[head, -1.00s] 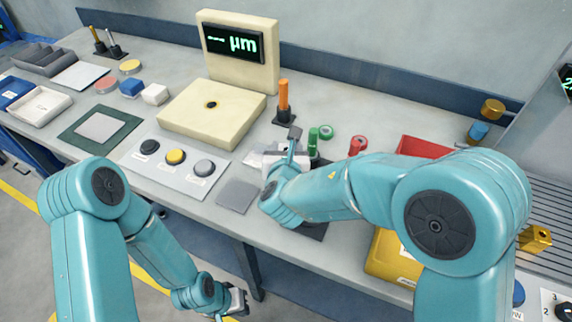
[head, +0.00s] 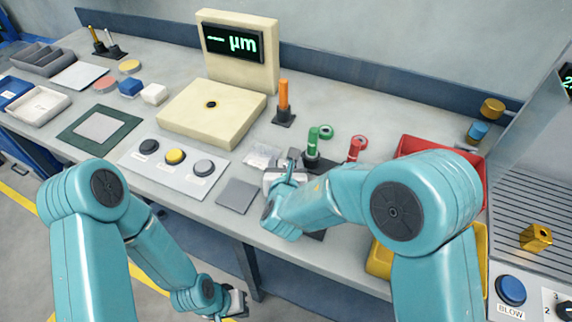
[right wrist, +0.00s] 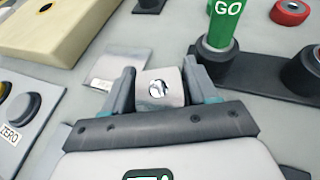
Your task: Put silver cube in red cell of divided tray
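The silver cube (right wrist: 160,88), with a round mark on its face, sits between the two fingers of my right gripper (right wrist: 162,85) in the right wrist view. The fingers appear to touch it on both sides. In the head view my right gripper (head: 291,160) is over the bench, left of the green-handled gauge, and its own fingers partly hide the cube. A grey divided tray (head: 45,60) stands at the far left back; no red cell can be made out in it. My left gripper (head: 236,302) hangs low at the bottom, in front of the bench, its fingers too small to read.
A green gauge (head: 313,142) and a red gauge (head: 356,150) stand close right of my right gripper. A red bin (head: 471,166) is at right.

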